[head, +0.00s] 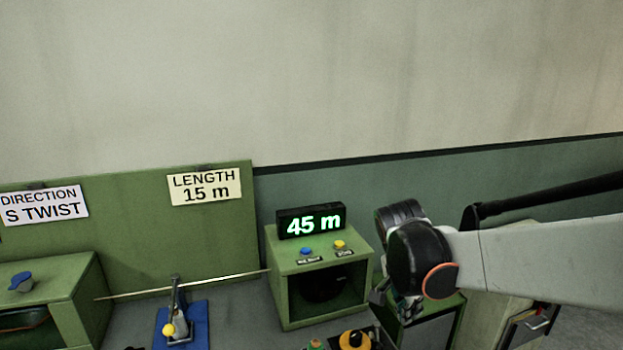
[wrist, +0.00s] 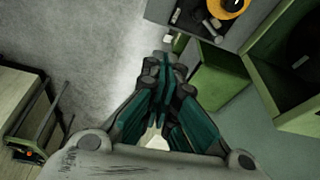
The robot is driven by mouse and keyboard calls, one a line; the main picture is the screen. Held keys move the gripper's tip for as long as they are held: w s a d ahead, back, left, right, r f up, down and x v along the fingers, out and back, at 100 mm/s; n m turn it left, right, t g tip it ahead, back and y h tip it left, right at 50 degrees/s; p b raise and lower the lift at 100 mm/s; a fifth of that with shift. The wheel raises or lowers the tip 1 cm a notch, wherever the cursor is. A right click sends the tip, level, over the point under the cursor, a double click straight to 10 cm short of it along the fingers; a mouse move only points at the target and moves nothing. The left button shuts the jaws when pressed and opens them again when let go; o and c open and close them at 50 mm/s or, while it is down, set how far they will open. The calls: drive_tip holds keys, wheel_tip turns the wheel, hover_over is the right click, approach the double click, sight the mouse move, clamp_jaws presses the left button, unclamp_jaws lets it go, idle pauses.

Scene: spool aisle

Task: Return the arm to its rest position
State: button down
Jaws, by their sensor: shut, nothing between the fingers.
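My arm reaches in from the right in the head view, with its dark wrist joint to the right of the green counter box. My gripper (wrist: 163,72) shows in the wrist view with its teal-lined fingers closed together and nothing between them. In the head view the gripper is mostly hidden behind my wrist joint, and its lower part hangs just below that joint. It appears clear of the things around it.
The green box (head: 284,293) carries a display (head: 312,221) reading 45 m, a blue button (head: 306,251) and a yellow button (head: 340,244). Left are a lever on a blue base (head: 197,328) and a sign (head: 205,187) reading LENGTH 15 m.

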drive_tip(key=s+a+r+n+t+y, duration=0.1)
drive_tip(key=s+r+n+t+y, duration=0.2)
drive_tip(key=s+n, duration=1)
drive_tip(key=s+r+t, duration=0.2)
drive_tip(key=s, duration=0.1)
drive_tip(key=shift+s+a, duration=0.15)
drive_tip(key=shift+s, duration=0.2)
